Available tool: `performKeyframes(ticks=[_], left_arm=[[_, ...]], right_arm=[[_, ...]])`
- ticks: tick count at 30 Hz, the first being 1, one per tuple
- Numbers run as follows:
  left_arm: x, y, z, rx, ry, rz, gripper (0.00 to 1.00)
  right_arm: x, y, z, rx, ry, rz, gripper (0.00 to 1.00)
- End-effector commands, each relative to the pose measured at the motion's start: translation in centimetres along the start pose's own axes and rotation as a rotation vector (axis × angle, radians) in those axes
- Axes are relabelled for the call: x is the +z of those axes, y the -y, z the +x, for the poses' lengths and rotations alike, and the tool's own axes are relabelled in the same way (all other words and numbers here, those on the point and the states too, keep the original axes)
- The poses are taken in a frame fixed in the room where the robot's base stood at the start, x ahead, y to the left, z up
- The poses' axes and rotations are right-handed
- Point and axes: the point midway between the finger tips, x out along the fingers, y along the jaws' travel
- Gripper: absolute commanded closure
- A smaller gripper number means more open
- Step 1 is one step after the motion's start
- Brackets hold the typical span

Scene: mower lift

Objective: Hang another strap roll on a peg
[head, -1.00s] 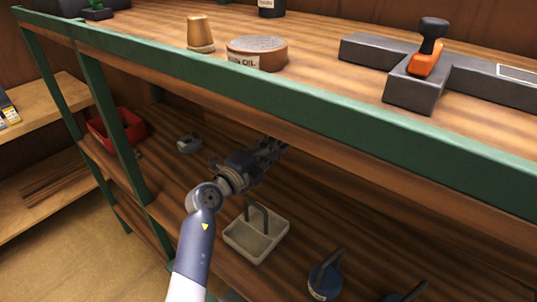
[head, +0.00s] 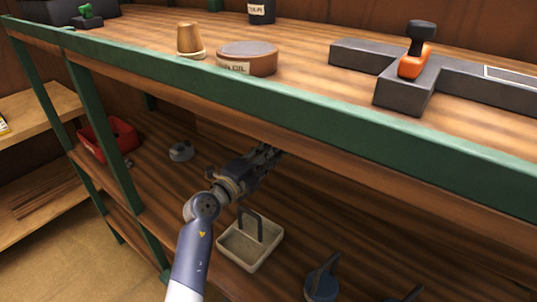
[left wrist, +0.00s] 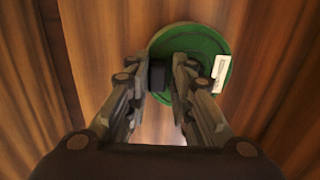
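My left gripper (head: 266,153) reaches in under the bench top, over the lower shelf. In the left wrist view its two fingers (left wrist: 163,75) are apart, on either side of a small dark block (left wrist: 157,74). A gap shows between the block and the right finger. Behind them is a round green disc (left wrist: 205,42) with a white label, against wood. The disc is hidden in the head view. I cannot tell whether it is a strap roll. No peg can be made out. My right gripper is not in view.
On the lower shelf are a pale tray with a handle (head: 268,255), a blue round item with a handle (head: 322,284), a grey item (head: 181,151) and a red bin (head: 124,135). The green front rail (head: 300,118) lies above my arm.

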Motion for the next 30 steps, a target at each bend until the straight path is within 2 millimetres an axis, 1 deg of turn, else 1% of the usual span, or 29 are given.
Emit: performKeyframes(ticks=[11, 14, 16, 20, 27, 30], left_arm=[[0.0, -0.2, -0.1, 0.004, -0.001, 0.0, 0.6], [0.0, -0.2, -0.4, 0.004, 0.0, -0.001, 0.6], [0.0, -0.2, -1.0, 0.003, 0.0, -0.001, 0.6], [0.0, -0.2, -3.0, 0.002, 0.001, 0.001, 0.6], [0.1, -0.2, -7.7, 0.003, 0.002, 0.0, 0.6], [0.0, -0.1, -9.4, 0.002, 0.001, 0.001, 0.6]], right_arm=[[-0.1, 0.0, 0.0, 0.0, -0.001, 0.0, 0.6], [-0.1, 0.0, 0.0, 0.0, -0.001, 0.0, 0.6], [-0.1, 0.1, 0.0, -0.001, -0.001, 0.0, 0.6], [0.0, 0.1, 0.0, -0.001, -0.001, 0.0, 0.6], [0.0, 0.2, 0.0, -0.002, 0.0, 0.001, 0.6], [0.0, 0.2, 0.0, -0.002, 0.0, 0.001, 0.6]])
